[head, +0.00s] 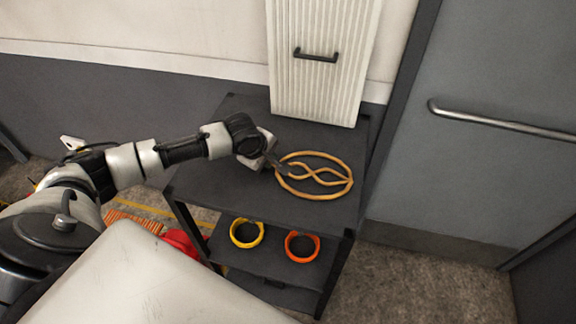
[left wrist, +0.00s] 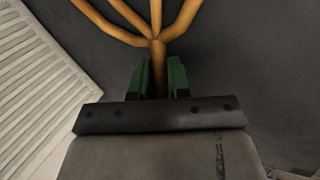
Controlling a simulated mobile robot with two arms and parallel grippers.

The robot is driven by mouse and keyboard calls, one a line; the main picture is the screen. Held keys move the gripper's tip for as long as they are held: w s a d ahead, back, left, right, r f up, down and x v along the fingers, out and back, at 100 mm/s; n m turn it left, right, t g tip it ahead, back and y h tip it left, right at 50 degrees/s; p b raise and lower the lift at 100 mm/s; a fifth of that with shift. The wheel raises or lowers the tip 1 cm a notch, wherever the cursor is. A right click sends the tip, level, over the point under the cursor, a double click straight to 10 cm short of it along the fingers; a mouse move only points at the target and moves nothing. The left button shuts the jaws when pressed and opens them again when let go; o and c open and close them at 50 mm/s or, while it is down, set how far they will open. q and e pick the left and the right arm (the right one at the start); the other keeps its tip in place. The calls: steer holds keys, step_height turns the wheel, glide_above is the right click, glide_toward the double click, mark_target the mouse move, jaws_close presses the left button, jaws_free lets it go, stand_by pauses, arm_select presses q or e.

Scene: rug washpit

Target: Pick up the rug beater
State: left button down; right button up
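The rug beater (head: 344,181) is a tan looped frame with a wavy inner pattern, at the top right of the dark cart. My left gripper (head: 283,168) reaches it from the left, at its handle end. In the left wrist view the beater's handle (left wrist: 158,52) runs down between the green fingertips (left wrist: 159,72), which lie close against it on both sides. The gripper looks shut on the handle. The rest of the handle is hidden by the gripper. I cannot tell whether the beater touches the cart top. My right gripper is not in view.
The dark cart (head: 225,180) has a lower shelf with a yellow ring (head: 234,240) and an orange ring (head: 289,252). A white ribbed panel with a dark handle (head: 316,55) stands behind the beater. A grey door with a bar (head: 490,121) is at right.

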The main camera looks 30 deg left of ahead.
arm_select(q)
steer(key=shift+r, duration=0.5)
step_height(320, 180, up, 3)
steer(key=shift+w+f+b, duration=0.1)
steer(key=shift+f+b, duration=0.05)
steer(key=shift+b, duration=0.45)
steer(key=s+r+b, duration=0.2)
steer(key=s+r, duration=0.5)
steer(key=s, duration=0.5)
steer(key=shift+d+r, duration=0.2)
steer(key=shift+d, duration=0.15)
steer(key=shift+w, duration=0.1)
